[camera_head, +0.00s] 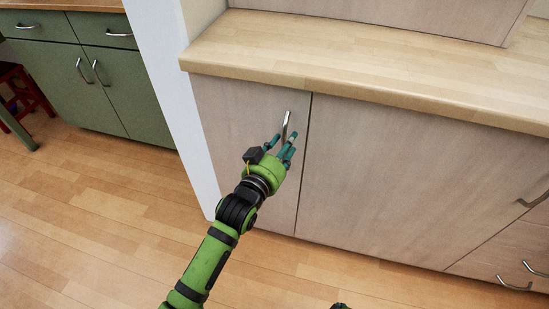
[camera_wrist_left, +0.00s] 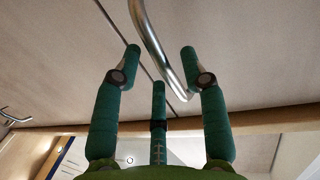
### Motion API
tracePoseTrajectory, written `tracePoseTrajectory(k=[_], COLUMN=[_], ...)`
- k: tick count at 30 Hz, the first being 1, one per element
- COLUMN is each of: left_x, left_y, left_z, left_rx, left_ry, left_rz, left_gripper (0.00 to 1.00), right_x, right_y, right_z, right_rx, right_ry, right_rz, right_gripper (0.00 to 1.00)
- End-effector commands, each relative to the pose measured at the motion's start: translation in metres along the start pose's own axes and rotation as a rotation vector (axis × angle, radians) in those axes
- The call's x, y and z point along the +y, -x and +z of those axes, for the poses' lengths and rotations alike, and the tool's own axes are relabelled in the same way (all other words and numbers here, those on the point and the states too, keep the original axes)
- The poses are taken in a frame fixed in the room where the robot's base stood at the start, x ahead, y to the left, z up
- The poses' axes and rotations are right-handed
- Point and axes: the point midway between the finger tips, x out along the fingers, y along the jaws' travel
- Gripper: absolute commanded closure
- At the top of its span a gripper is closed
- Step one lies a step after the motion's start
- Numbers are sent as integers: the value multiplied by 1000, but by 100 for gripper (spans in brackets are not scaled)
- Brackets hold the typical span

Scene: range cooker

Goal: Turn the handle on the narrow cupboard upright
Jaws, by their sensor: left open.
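The narrow cupboard (camera_head: 235,115) has a pale wood door below the worktop. Its silver bar handle (camera_head: 288,120) is near the door's upper right edge and runs close to parallel with the door seam; any small tilt is hard to judge. My left gripper (camera_head: 284,143) is open at the handle's lower part, which its fingers partly hide. In the left wrist view the curved handle (camera_wrist_left: 158,45) passes between the spread fingertips of this gripper (camera_wrist_left: 160,54). I cannot tell whether they touch it. A small dark green piece at the head view's bottom edge may be my right gripper (camera_head: 340,306).
A wooden worktop (camera_head: 330,65) overhangs the doors. A wide door (camera_head: 400,170) adjoins on the right, with drawers (camera_head: 515,262) beyond it. A white wall end (camera_head: 170,90) stands left of the narrow cupboard. Green cabinets (camera_head: 75,85) are farther left, across open wooden floor (camera_head: 90,210).

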Motion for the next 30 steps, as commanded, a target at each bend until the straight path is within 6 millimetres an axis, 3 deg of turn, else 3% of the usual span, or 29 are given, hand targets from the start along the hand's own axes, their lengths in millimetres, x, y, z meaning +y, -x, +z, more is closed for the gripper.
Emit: tracePoseTrajectory(k=[9, 15, 21, 30], left_x=[0, 1, 2, 1], left_y=[64, 97, 110, 110], left_z=[2, 1, 0, 0], left_rx=[-4, -3, -2, -1], left_ry=[0, 0, 1, 1], left_rz=[1, 1, 2, 2], left_gripper=[57, 57, 57, 57], right_x=[0, 0, 0, 0], right_y=[0, 0, 0, 0], right_z=[0, 0, 0, 0], right_rx=[0, 0, 0, -1], right_ry=[0, 0, 0, 0], right_rz=[0, 0, 0, 0], right_gripper=[60, 60, 60, 60])
